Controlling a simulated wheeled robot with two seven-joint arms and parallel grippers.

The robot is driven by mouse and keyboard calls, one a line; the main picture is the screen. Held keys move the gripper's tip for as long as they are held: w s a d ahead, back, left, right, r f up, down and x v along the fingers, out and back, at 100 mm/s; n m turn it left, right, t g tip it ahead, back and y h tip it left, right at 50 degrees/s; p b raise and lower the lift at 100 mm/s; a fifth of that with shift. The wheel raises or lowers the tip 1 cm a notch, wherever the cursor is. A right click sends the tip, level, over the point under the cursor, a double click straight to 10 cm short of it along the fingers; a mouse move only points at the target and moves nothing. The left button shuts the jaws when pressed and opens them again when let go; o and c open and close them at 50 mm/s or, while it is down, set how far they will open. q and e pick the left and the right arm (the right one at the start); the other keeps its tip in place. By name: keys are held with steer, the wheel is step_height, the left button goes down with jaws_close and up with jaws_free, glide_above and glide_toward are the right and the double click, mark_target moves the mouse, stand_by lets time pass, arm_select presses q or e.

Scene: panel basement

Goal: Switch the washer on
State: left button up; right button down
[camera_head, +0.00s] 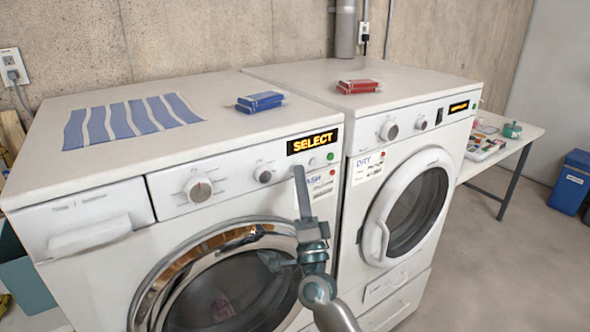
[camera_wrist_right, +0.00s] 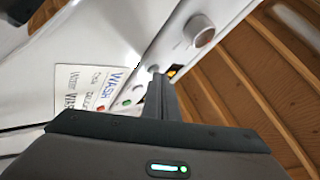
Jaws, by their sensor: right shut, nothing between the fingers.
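The washer (camera_head: 95,275) is the left white machine, with a round chrome-rimmed door (camera_head: 175,275). Its display (camera_head: 313,143) reads SELECT in orange. Its panel has a large knob (camera_head: 198,189), a smaller knob (camera_head: 264,174), a grey button (camera_head: 313,161) and a green button (camera_head: 330,156). My right gripper (camera_head: 300,170) is shut and empty, its fingers pointing up in front of the panel, left of the grey button. The right wrist view shows the fingers (camera_wrist_right: 160,82) close to the panel and the WASH label (camera_wrist_right: 117,82); contact cannot be told. My left gripper is out of view.
A dryer (camera_head: 350,215) stands right of the washer. A blue striped cloth (camera_head: 130,118) and blue box (camera_head: 260,102) lie on the washer, red boxes (camera_head: 358,86) on the dryer. A table (camera_head: 512,150) and blue bin (camera_head: 570,182) stand at right.

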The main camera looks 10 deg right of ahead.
steer(key=shift+s, duration=0.1)
steer(key=shift+s+d, duration=0.2)
steer(key=shift+s, duration=0.25)
steer(key=shift+s+d+p, duration=0.35)
steer(key=shift+s+p, duration=0.05)
steer(key=shift+s, duration=0.55)
steer(key=shift+s+d+p, duration=0.3)
steer(key=shift+s+p, duration=0.1)
steer(key=shift+s, duration=0.5)
steer(key=shift+s+d+p, duration=0.35)
steer(key=shift+s+p, duration=0.05)
steer(key=shift+s, duration=0.55)
